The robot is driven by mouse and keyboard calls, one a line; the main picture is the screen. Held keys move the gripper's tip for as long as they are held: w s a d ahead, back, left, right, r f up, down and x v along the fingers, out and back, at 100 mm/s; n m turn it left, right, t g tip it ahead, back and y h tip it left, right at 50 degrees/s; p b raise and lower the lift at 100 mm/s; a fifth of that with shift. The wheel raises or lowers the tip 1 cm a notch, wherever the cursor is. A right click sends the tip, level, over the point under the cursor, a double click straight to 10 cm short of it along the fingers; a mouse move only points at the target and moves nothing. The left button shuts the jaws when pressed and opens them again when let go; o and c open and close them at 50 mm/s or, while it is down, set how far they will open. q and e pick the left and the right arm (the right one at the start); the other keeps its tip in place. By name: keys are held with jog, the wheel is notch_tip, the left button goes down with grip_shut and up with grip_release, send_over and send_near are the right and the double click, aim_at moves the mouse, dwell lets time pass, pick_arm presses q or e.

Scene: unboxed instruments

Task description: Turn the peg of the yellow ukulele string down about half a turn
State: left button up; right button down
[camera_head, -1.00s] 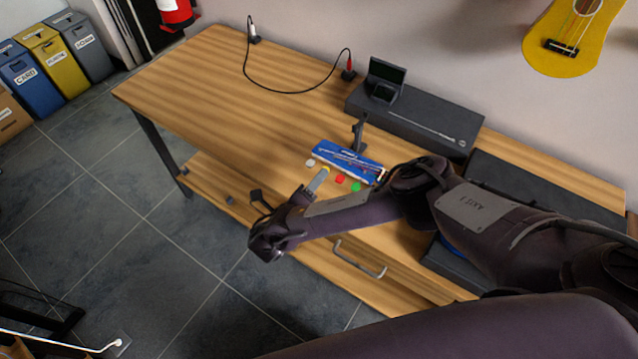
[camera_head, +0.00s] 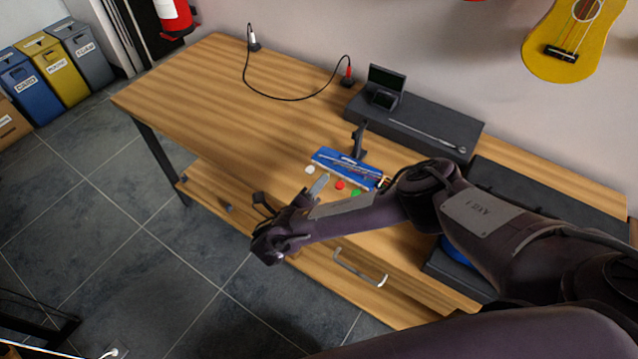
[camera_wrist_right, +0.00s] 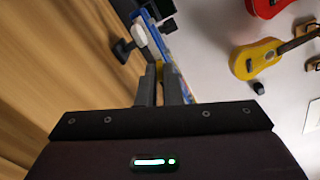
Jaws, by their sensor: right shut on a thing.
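A blue device (camera_head: 345,165) with a row of coloured pegs along its near edge lies on the wooden table. The white peg (camera_head: 310,170), red peg (camera_head: 340,185) and green peg (camera_head: 356,192) show in the head view. My right gripper (camera_head: 321,181) reaches in between the white and red pegs. In the right wrist view, my right gripper (camera_wrist_right: 162,82) is shut on a small yellow piece that appears to be the yellow peg; its fingers hide most of it. The white peg (camera_wrist_right: 138,32) shows just past the fingertips. My left gripper is not in view.
A black stand (camera_head: 358,140) rises behind the blue device. A dark case (camera_head: 430,130) with a small screen lies further back. A yellow ukulele (camera_head: 570,50) hangs on the wall. The table's left half is largely clear, apart from a black cable (camera_head: 290,98).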

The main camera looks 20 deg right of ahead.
jog(key=m, duration=0.3)
jog(key=shift+m, duration=1.8)
jog(key=c, duration=1.6)
grip_release()
